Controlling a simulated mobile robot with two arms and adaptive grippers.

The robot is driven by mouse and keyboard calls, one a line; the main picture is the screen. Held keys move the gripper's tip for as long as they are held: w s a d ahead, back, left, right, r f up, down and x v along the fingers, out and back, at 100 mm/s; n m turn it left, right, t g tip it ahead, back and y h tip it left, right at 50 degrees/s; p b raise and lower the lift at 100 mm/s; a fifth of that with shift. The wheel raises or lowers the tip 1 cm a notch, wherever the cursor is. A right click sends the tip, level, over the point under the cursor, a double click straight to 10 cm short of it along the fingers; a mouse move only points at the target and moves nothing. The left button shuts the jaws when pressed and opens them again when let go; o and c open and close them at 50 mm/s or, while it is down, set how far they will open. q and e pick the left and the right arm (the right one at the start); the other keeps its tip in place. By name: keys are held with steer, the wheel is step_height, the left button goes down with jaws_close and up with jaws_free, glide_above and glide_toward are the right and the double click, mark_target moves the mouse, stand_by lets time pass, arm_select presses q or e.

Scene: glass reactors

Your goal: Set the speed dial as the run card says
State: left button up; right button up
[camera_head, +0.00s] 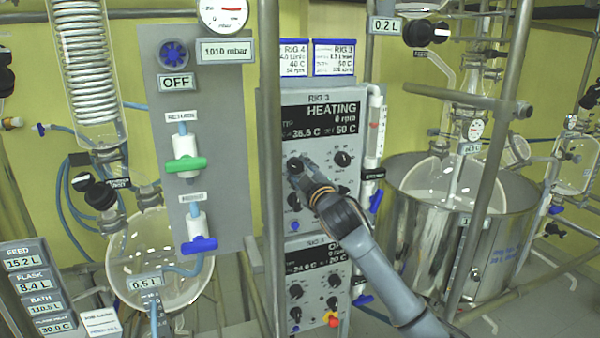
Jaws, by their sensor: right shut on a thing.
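The RIG 3 control panel (318,125) stands upright at the middle. Its display (330,119) reads HEATING, 0 rpm, about 38.5 C and 50 C. A black dial (342,158) sits at its upper right, with smaller knobs below. My right gripper (297,168) reaches in from the lower right and is shut on the upper left dial, which it mostly hides. The label of that dial cannot be read. The RIG 3 run card (333,57) stands on top of the panel; its small print is hard to read. My left gripper is not in view.
A RIG 4 card (294,57) stands beside the RIG 3 card. A lower panel (318,275) has more knobs and a red-yellow switch. A grey valve board (205,130) and a metal post (271,190) stand close on the left. A steel bath (410,225) stands right of my arm.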

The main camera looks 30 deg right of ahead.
steer(key=shift+f+m, duration=0.1)
steer(key=shift+m, duration=1.3)
steer(key=shift+h, duration=0.3)
steer(key=o, duration=1.2)
steer(key=v, duration=1.2)
